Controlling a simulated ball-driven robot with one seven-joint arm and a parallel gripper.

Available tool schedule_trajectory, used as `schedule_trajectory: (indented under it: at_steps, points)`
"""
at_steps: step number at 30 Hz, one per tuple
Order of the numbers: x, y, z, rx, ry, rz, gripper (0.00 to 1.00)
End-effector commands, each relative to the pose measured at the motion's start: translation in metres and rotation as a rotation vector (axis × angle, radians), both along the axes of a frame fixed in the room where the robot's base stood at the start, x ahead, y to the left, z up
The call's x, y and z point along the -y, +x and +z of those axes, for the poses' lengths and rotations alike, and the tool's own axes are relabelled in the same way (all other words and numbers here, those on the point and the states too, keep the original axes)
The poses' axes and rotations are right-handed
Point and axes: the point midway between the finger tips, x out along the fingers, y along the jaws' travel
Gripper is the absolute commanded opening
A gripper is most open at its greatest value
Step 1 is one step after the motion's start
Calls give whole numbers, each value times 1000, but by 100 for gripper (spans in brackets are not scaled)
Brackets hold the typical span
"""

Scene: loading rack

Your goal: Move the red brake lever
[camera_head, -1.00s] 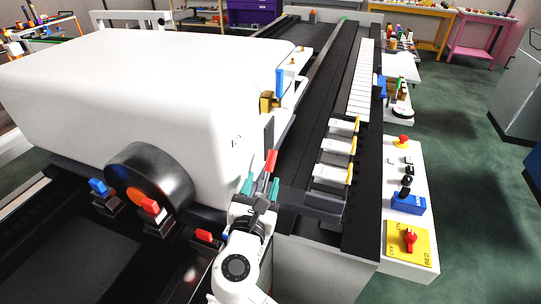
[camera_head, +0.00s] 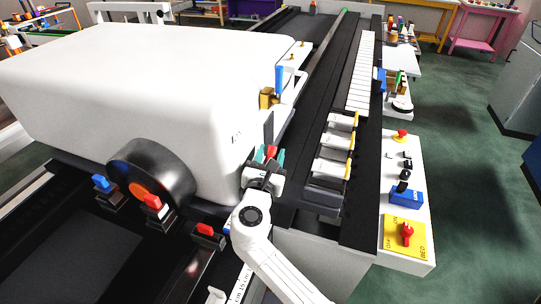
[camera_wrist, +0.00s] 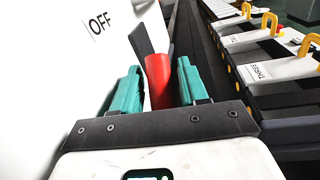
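The red brake lever (camera_head: 271,152) stands beside the white machine housing, near its right front corner. In the wrist view the red lever (camera_wrist: 158,82) is between my two teal fingers, with a narrow gap visible on each side. My gripper (camera_head: 269,156) is open around it; its fingers (camera_wrist: 158,70) do not visibly press on the lever. The lever's lower end is hidden behind my gripper body. A dark flat bar stands just behind the lever in the wrist view.
The white housing (camera_head: 150,90), marked OFF in the wrist view, is close on the left. Several white keys with yellow catches (camera_head: 332,150) lie to the right. A control panel (camera_head: 425,175) with a yellow switch plate (camera_head: 404,236) stands further right. A black wheel (camera_head: 150,175) is front left.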

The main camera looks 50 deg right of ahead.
Motion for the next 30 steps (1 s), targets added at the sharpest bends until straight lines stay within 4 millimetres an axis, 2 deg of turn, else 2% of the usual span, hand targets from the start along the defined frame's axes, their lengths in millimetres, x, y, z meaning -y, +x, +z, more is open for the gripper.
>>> schedule_trajectory:
  at_steps: [2,13,30]
  points:
    - [0,0,0,0,0,0,35]
    - [0,0,0,0,0,0,0]
    - [-3,-1,-1,14,-37,1,0]
